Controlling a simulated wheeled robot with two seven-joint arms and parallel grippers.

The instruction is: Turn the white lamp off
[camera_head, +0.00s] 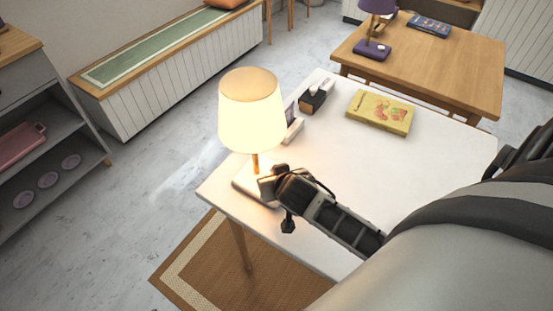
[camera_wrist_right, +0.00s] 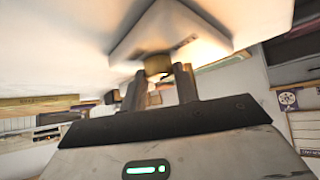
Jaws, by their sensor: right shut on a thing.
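The white lamp (camera_head: 252,115) stands upright at the left corner of the white table, its shade glowing. Its pale square base (camera_head: 243,180) is partly hidden behind my right gripper (camera_head: 266,188), which reaches in from the right. In the right wrist view the lamp base (camera_wrist_right: 190,22) is close ahead, with a round brass-coloured knob (camera_wrist_right: 157,64) at its edge. My right gripper (camera_wrist_right: 160,84) has its two fingers at either side of this knob and is shut on it. Light falls on the base and tabletop. My left gripper is in neither view.
The white table (camera_head: 430,165) also holds a yellow box (camera_head: 380,112), a small dark box (camera_head: 312,101) and a white stand (camera_head: 294,130) close behind the lamp. A purple lamp (camera_head: 372,50) stands on a wooden table beyond. The near-right tabletop is clear.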

